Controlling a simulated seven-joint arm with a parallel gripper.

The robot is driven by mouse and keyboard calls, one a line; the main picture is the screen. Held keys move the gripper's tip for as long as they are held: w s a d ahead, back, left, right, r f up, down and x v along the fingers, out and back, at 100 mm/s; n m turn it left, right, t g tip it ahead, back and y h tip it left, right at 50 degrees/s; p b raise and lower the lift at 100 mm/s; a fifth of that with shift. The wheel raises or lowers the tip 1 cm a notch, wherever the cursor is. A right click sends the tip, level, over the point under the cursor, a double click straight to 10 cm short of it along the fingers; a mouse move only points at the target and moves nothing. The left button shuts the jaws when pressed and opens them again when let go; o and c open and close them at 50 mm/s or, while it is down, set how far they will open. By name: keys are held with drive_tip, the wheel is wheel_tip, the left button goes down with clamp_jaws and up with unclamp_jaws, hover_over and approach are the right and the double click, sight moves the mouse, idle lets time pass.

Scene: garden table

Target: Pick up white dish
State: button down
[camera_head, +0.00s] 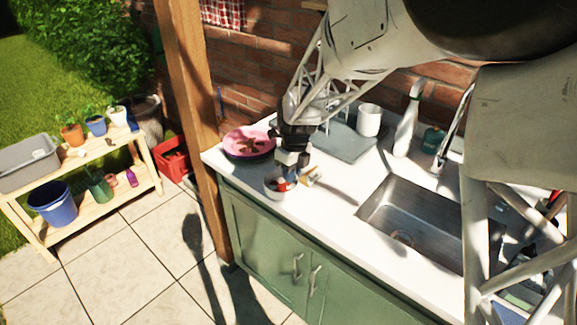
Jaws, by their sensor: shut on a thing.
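The white dish (277,194) is a small round bowl-like dish near the front left edge of the white counter. Something red and dark shows inside it, too small to make out. My gripper (291,178) points down at the dish and is shut on its far right rim. The fingertips are partly hidden. I cannot tell whether the dish touches the counter or hangs just above it.
A pink plate (248,142) lies behind the dish, with a small tan item (311,177) to its right. A grey board (345,143), white cup (369,119), white bottle (406,127) and steel sink (413,215) are further right. A wooden post (185,75) stands left.

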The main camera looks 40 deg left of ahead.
drive_tip(key=shift+s+d+r, duration=0.1)
drive_tip(key=shift+s+d, duration=0.65)
drive_tip(key=shift+d, duration=0.2)
drive_tip(key=shift+s+d+r, duration=0.15)
drive_tip(key=shift+s+d, duration=0.6)
drive_tip(key=shift+d, duration=0.25)
drive_tip(key=shift+s+d+r, duration=0.1)
drive_tip(key=shift+s+d, duration=0.65)
drive_tip(key=shift+d, duration=0.2)
